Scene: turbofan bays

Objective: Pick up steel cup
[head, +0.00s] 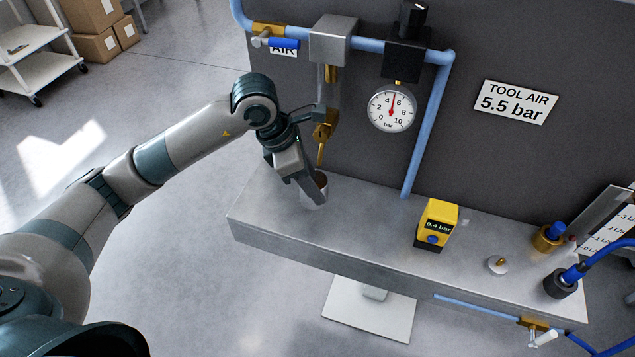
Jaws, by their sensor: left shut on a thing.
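The steel cup (316,194) is a small grey cup with a brownish inside, at the left part of the metal bench top (350,222). It looks upright, just below a brass drain valve. My left gripper (312,192) reaches down over the cup and is shut on its wall. Part of the cup is hidden behind the fingers. I cannot tell whether the cup touches the bench. My right gripper is not in view.
The brass valve (322,140) hangs close above the cup. A pressure gauge (392,108) and a blue pipe (427,125) are to the right. A yellow meter (437,222) stands mid-bench, with brass and black fittings further right. The bench between cup and meter is clear.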

